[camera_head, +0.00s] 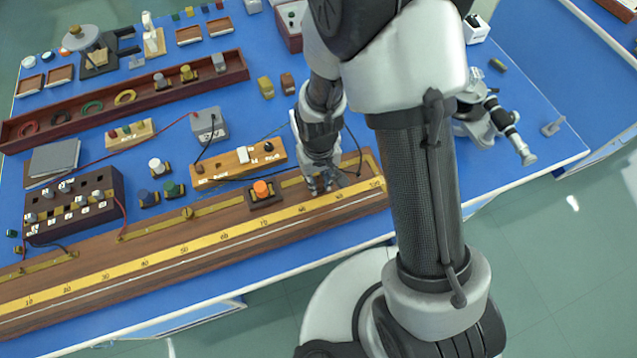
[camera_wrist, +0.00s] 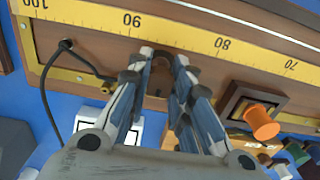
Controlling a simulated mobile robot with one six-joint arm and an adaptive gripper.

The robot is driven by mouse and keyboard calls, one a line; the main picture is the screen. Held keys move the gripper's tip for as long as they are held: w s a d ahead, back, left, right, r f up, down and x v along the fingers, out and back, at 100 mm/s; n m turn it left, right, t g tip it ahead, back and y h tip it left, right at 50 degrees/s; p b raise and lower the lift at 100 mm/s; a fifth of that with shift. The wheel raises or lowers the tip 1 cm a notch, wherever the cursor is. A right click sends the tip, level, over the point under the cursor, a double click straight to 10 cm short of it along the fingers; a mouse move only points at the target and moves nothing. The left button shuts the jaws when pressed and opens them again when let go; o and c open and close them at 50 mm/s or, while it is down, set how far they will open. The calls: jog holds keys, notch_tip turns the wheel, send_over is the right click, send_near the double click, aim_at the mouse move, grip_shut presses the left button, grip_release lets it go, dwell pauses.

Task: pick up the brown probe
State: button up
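My gripper (camera_wrist: 165,57) points down at the long wooden metre bridge, close to its yellow scale between the 80 and 90 marks. In the head view my gripper (camera_head: 318,185) is at the right part of the bridge. In the wrist view the fingertips are a little apart. A small dark brown rounded piece, perhaps the brown probe (camera_wrist: 168,72), shows between the fingers, mostly hidden by them. I cannot tell whether the fingers touch it. The head view does not show it clearly.
An orange-knobbed block (camera_head: 262,190) sits on the bridge left of my gripper; it also shows in the wrist view (camera_wrist: 262,122). A microscope-like instrument (camera_head: 490,118) stands at right. The blue table's right end (camera_head: 530,130) is mostly clear.

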grip_shut()
jog(key=shift+r, duration=0.1)
